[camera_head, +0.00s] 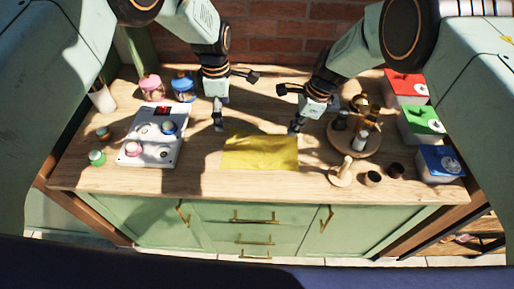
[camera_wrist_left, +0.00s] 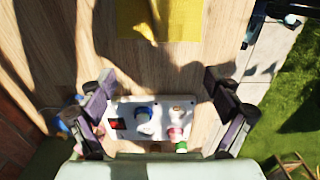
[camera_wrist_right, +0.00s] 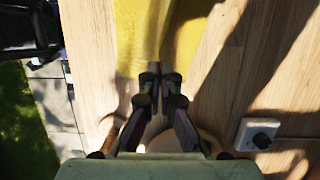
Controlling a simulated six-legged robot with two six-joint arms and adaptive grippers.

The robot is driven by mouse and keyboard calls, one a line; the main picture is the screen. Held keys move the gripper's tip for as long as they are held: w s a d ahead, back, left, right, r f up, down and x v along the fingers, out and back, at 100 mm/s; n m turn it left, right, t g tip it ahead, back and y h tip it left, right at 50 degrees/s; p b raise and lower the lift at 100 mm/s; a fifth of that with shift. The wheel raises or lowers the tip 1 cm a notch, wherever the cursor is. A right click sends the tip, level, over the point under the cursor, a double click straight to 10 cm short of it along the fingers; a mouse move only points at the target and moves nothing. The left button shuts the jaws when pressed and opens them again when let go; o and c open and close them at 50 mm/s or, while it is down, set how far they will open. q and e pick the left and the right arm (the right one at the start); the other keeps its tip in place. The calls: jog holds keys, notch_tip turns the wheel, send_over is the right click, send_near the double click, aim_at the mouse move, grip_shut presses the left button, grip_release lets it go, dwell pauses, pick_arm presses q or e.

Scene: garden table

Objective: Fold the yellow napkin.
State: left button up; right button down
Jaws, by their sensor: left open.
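The yellow napkin (camera_head: 260,152) lies spread on the wooden table, with slight wrinkles and shadows on it. My left gripper (camera_head: 236,98) is open and empty beyond the napkin's back left corner in the head view. The left wrist view shows its fingers (camera_wrist_left: 162,92) wide apart, with the napkin (camera_wrist_left: 185,20) at the top. My right gripper (camera_head: 292,112) is by the napkin's back right corner in the head view. In the right wrist view its fingertips (camera_wrist_right: 160,82) are together at the edge of the napkin (camera_wrist_right: 135,30). No cloth shows clearly between them.
A round wooden stand (camera_head: 342,142), a wooden figure (camera_head: 342,173) and small cups (camera_head: 373,178) stand to the right. Red (camera_head: 405,87), green (camera_head: 423,122) and blue (camera_head: 440,163) lidded boxes line the right side.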

pick_arm(q)
notch_tip(320, 180, up, 9)
dwell(0.4)
pick_arm(e)
jog(key=c, duration=1.5)
grip_release()
jog(key=shift+o, duration=0.2)
jog(key=o, duration=0.6)
jog(key=shift+o, duration=0.3)
jog(key=o, duration=0.6)
